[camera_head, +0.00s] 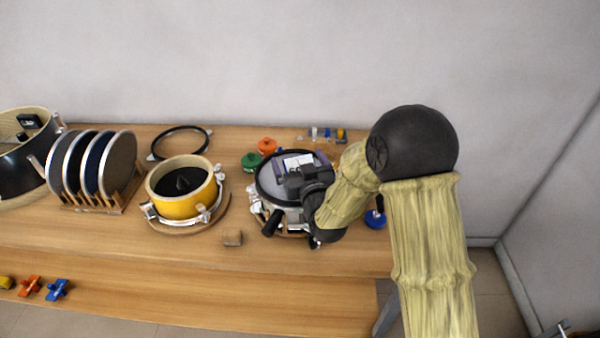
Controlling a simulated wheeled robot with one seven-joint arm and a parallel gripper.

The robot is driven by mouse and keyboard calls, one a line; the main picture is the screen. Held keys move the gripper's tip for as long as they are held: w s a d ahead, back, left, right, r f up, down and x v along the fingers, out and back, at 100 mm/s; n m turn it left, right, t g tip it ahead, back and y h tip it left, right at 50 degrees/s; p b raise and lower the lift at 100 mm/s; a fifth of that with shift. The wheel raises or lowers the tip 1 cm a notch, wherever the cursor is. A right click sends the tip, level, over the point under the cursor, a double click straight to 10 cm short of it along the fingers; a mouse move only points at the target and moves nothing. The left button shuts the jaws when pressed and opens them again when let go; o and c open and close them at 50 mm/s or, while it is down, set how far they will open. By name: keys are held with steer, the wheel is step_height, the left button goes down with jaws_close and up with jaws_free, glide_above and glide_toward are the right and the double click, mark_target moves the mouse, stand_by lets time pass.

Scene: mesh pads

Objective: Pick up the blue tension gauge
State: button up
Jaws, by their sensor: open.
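The blue tension gauge (376,220) appears to be the small round blue piece near the table's right end. It is partly hidden behind my arm. My gripper (297,164) is open, above a small drum (262,192) with a pale head, to the left of the blue gauge and apart from it. Whether anything lies between the fingers is hard to make out. A green gauge-like piece (251,161) and an orange one (267,146) stand behind and left of my gripper.
A yellow drum (180,206), a black hoop (180,142), and a rack (112,198) of round discs stand left. Small coloured parts (328,134) line the back. A lower ledge (200,295) holds blue and orange pieces.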

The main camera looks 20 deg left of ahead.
steer(key=shift+w+a, duration=0.25)
steer(key=shift+w, duration=0.05)
steer(key=c, duration=1.6)
steer(key=shift+o, duration=0.2)
steer(key=shift+r, duration=0.15)
step_height(320, 180, up, 10)
steer(key=shift+f+b, duration=0.1)
steer(key=shift+b, duration=0.25)
